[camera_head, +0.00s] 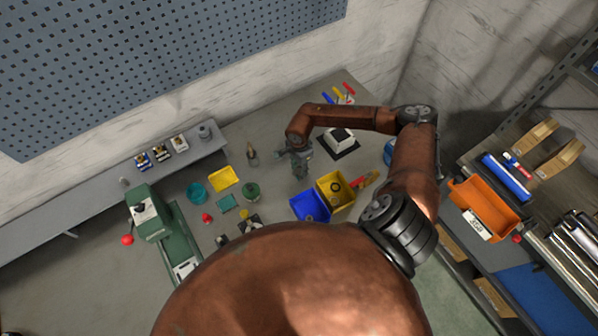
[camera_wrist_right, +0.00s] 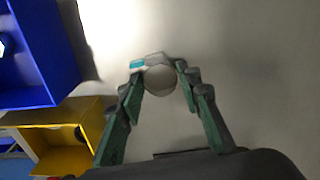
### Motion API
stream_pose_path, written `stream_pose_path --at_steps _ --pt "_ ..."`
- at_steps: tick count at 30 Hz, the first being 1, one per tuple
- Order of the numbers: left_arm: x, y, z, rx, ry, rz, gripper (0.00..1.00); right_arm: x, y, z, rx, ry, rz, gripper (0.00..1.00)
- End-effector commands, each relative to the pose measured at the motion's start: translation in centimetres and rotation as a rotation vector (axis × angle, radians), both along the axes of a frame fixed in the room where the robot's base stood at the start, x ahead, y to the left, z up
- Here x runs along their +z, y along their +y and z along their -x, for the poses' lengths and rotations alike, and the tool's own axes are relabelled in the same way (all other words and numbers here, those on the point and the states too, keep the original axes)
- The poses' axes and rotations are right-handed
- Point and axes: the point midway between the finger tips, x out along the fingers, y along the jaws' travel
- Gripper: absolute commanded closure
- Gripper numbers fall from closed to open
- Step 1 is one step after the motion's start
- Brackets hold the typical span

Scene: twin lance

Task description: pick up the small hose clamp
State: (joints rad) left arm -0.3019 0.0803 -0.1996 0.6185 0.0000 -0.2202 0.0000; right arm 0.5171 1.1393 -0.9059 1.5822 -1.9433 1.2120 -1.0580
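A small round clamp-like ring (camera_wrist_right: 160,79) with a pale face, a grey top and a teal piece at its upper left lies between my right fingertips in the right wrist view. I take it for the small hose clamp. My right gripper (camera_wrist_right: 160,74) has its two green-grey fingers spread, one on each side of the ring. Whether they touch it is unclear. In the head view my right gripper (camera_head: 300,168) points down at the bench, above the bins, and I cannot make out the ring there. My left gripper is out of view.
A blue bin (camera_head: 311,206) and a yellow bin (camera_head: 335,188) stand close to the right gripper. A white-topped device (camera_head: 341,140) on a dark base is behind it. A green can (camera_head: 251,191) and yellow tray (camera_head: 223,178) are to the left. An orange bin (camera_head: 483,207) is on the right shelf.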

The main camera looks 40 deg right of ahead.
Motion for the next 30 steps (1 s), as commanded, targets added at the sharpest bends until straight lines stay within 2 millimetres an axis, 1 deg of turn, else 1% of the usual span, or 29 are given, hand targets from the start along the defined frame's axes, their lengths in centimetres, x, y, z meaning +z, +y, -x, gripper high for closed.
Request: stream_pose_path --at_steps 1,7,14,19,22,24,26,30 --pt "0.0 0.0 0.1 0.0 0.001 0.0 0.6 0.0 0.0 0.0 0.0 0.0 0.0 0.73" --pt "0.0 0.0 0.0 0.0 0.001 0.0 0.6 0.0 0.0 0.0 0.0 0.0 0.0 0.86" --pt "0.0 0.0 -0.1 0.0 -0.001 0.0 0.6 0.1 0.0 0.0 0.0 -0.001 0.0 0.86" --pt "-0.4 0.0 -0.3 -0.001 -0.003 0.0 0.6 0.7 0.0 -0.1 0.001 -0.002 0.0 0.86" --pt "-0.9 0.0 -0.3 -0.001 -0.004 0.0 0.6 1.9 -0.1 -0.1 0.002 -0.004 0.002 0.86" --pt "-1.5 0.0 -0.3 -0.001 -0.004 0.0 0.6 3.1 -0.1 -0.2 0.001 -0.005 0.002 0.86" --pt "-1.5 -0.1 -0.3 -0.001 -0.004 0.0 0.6 4.2 0.8 0.5 0.006 -0.003 0.0 0.86" --pt "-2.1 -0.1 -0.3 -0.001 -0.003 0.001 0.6 7.2 2.7 2.1 0.007 -0.003 0.0 0.86"
